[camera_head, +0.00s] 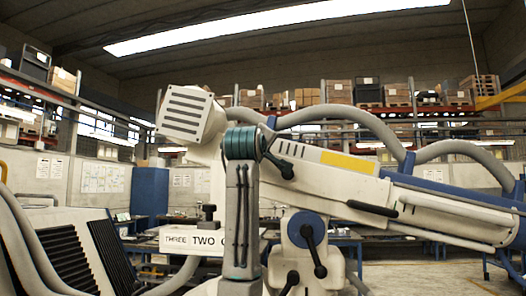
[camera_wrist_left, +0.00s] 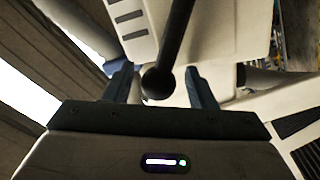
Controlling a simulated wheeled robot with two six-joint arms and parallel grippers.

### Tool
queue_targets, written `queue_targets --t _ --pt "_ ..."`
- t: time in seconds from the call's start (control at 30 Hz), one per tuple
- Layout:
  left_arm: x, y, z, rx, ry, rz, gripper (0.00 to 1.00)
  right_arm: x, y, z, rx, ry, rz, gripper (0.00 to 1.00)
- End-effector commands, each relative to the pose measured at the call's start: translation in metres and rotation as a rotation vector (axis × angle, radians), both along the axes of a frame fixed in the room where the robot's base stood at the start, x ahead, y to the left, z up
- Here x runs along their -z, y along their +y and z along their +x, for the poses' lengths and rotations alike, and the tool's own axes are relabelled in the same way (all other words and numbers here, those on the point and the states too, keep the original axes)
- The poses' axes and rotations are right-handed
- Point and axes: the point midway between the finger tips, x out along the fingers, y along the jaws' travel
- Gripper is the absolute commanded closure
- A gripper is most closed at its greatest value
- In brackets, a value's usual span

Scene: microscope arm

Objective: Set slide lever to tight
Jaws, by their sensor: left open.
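In the left wrist view my left gripper (camera_wrist_left: 160,90) is open. A black lever with a round knob (camera_wrist_left: 158,84) reaches down from the top, and its knob shows between the two dark fingers, apart from both. I cannot tell whether it is fully between them in depth. In the head view the white microscope arm (camera_head: 325,150) carries several black levers: an upper one (camera_head: 282,167), a long one on its side (camera_head: 372,208), and one on the round blue hub (camera_head: 314,256). I cannot tell which one the wrist view shows.
A grey link with a teal joint (camera_head: 243,145) stands in front of the microscope arm. A white label plate reading THREE, TWO (camera_head: 195,240) is at lower left. Grey hoses (camera_head: 345,113) arch above. A slotted white block (camera_head: 188,113) is at upper left.

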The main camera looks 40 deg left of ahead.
Motion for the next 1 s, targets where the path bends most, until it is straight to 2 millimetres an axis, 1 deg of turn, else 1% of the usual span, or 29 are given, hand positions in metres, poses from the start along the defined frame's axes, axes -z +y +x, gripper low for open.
queue_targets --t 0.13,0.2,0.3,0.5,0.7,0.83,1.0 --pt "0.001 -0.003 -0.005 0.001 -0.003 0.001 0.49 0.003 -0.001 -0.001 -0.001 0.004 -0.001 0.48" --pt "0.002 -0.007 -0.013 0.001 -0.004 0.001 0.49 0.007 -0.002 0.001 0.0 0.007 -0.002 0.48" --pt "0.005 -0.015 -0.028 0.001 -0.005 0.002 0.49 0.005 -0.002 0.018 -0.003 -0.005 -0.004 0.48" --pt "0.008 -0.03 -0.056 0.001 -0.004 0.001 0.49 -0.008 0.002 0.051 -0.006 -0.017 -0.002 0.48" --pt "0.01 -0.043 -0.081 0.001 -0.004 0.0 0.49 -0.022 0.005 0.075 -0.009 -0.021 -0.001 0.48" --pt "0.011 -0.048 -0.09 0.0 -0.001 0.001 0.49 -0.029 0.006 0.084 -0.01 -0.023 -0.001 0.48" --pt "0.01 -0.05 -0.095 -0.001 0.001 0.0 0.49 -0.033 0.007 0.088 -0.011 -0.022 -0.001 0.48"
